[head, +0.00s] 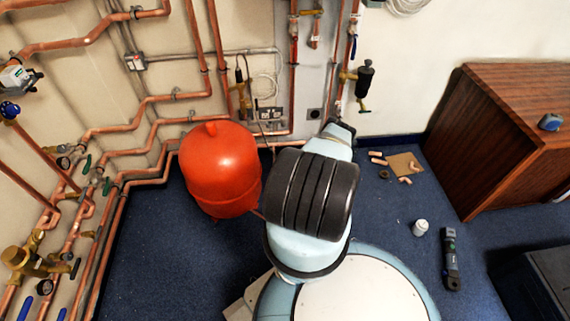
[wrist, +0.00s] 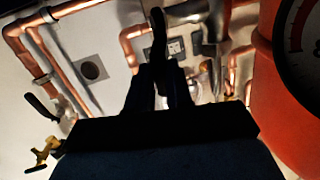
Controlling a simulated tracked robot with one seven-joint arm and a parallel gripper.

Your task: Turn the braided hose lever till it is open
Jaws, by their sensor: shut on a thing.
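In the wrist view, a dark lever (wrist: 158,36) stands up between the fingers of my gripper (wrist: 158,70). The gripper is shut on it, and I take it to be the braided hose lever. It is in deep shadow, so its colour and exact angle are hard to tell. The valve under it is hidden by the fingers and the dark gripper body. In the head view, my arm covers the gripper and the held lever.
A red expansion vessel (head: 212,165) stands left of my arm; it also fills the right of the wrist view (wrist: 285,115). Copper pipes (head: 150,130) line the wall. A wooden cabinet (head: 510,130) is at right. A torch-like tool (head: 452,260) and a white can (head: 420,228) are on the blue floor.

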